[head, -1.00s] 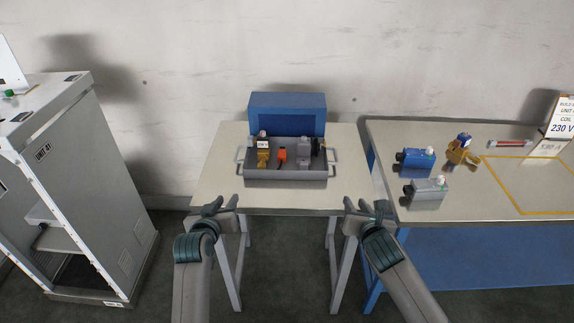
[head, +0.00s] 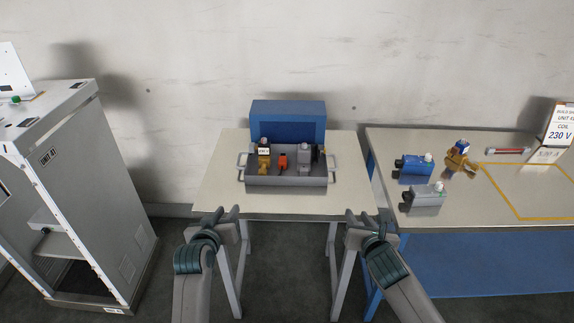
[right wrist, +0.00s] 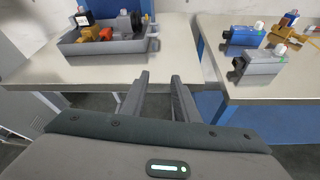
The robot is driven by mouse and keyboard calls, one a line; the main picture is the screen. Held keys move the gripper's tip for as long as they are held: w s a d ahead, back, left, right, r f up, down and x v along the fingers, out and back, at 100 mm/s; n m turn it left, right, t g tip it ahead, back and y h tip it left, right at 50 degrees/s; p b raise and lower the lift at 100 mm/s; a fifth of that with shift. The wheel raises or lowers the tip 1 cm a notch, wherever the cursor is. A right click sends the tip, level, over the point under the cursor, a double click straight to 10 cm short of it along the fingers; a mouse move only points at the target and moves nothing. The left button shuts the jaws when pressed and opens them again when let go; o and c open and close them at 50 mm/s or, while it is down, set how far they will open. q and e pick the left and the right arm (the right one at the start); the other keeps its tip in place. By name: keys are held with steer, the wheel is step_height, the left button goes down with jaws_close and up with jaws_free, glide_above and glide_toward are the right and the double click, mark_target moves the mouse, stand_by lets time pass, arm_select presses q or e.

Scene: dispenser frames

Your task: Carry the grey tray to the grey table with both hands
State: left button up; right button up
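The grey tray (head: 286,179) sits on the grey table (head: 220,200), with a handle at each end. It holds a brass valve part (head: 264,160), an orange part (head: 282,162) and grey and black parts (head: 304,158). It also shows in the right wrist view (right wrist: 110,47). My left gripper (head: 226,210) is in front of the table's front edge at the left, apart from the tray. My right gripper (head: 362,214) is at the front right of the table, also apart from the tray. In the right wrist view its two fingers (right wrist: 158,78) stand apart with nothing between them.
A blue bin (head: 288,112) stands behind the tray. A blue-framed bench (head: 440,220) at the right holds several valve parts, a yellow outline and a sign (head: 560,124). A grey cabinet (head: 85,190) stands at the left. The table's front strip is clear.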

steer(key=v, duration=1)
steer(key=shift+s, duration=0.3)
steer(key=shift+r, duration=0.15)
